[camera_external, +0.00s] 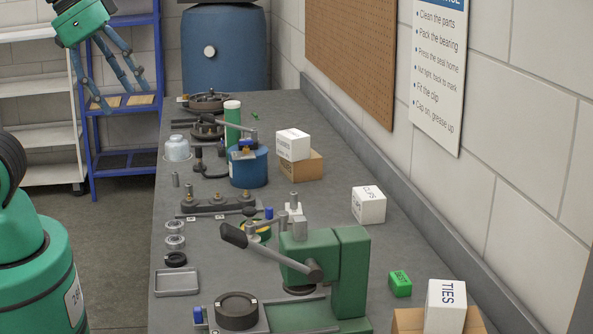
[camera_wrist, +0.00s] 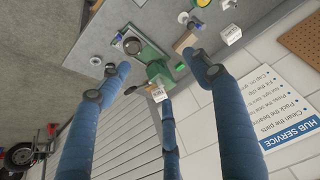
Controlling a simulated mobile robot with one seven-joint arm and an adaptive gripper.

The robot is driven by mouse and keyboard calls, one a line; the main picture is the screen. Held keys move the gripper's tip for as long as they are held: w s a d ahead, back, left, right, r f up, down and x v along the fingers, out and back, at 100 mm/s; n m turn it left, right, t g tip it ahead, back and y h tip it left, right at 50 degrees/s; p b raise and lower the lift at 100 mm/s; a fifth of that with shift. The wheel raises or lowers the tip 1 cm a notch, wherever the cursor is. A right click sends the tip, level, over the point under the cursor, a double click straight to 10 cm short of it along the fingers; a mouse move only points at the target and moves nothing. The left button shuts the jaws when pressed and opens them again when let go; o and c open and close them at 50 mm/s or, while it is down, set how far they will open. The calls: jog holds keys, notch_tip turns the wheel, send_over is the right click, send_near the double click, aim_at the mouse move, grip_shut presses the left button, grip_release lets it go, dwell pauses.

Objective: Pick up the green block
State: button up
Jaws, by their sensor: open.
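The green block (camera_external: 400,284) is a small bright green box with dark marks on top. It lies on the grey workbench (camera_external: 330,215) in the external view, right of the green press (camera_external: 350,270) and behind the white TIES box (camera_external: 446,304).
The press stands close beside the block. A white CLIPS box (camera_external: 368,204) sits farther back near the wall. A blue pot (camera_external: 248,167), a green cylinder (camera_external: 232,122) and a metal tray (camera_external: 177,282) are also on the bench. A wall runs along its right side.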

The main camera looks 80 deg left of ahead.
jog(key=w+r+n+g+p, duration=0.1)
jog(key=w+r+n, duration=0.1)
jog(key=w, duration=0.6)
jog(key=w+r+n+p, duration=0.1)
jog(key=w+r+n, duration=0.15)
jog(key=w, duration=0.55)
jog(key=n+g+p, duration=0.5)
jog(key=n+p, duration=0.1)
jog(key=n, duration=0.8)
send_over(401, 272)
notch_tip(401, 272, down, 34)
jog(key=shift+d+f+m, duration=0.1)
jog(key=shift+f+m, duration=0.05)
jog(key=shift+m, duration=0.1)
jog(key=shift+f+b, duration=0.3)
jog(key=shift+f, duration=4.05)
jog(key=shift+f, duration=0.1)
